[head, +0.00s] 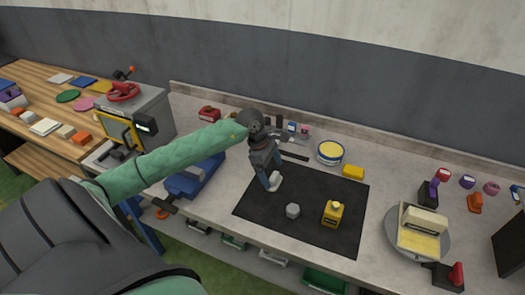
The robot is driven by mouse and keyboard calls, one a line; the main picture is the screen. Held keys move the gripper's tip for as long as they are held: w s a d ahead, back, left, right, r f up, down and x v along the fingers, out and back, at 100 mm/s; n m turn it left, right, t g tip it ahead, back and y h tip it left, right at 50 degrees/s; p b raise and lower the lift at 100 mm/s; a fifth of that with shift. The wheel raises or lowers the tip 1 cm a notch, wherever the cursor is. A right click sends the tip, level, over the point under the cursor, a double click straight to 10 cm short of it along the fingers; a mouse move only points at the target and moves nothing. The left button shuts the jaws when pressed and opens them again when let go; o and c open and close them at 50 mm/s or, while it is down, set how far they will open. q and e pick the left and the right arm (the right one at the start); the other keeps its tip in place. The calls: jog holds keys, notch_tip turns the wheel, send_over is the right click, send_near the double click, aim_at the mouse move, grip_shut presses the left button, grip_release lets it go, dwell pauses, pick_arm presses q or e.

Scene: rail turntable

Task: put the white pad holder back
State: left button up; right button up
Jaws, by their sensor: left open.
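A small white piece (274,184), which looks like the white pad holder, is on the left part of the black mat (308,181). My left gripper (270,184) comes down over the mat from above, with its fingertips at the white piece. The gripper is open, and the fingers partly hide the piece. I cannot tell whether they touch it. My right gripper is not in view.
A grey faceted block (292,211) and a yellow bottle (333,213) stand on the mat. A yellow tub (330,152) and a yellow block (353,172) are behind it. A round turntable (390,236) stands right. Blue equipment (196,177) is left.

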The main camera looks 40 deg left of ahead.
pick_arm(q)
jog(key=w+b+v, duration=0.1)
jog(key=b+v, duration=0.2)
jog(key=v, duration=0.6)
jog(key=shift+s, duration=0.45)
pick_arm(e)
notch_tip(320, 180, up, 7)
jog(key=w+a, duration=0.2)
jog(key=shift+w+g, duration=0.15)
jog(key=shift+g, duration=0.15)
pick_arm(q)
jog(key=shift+s, duration=0.1)
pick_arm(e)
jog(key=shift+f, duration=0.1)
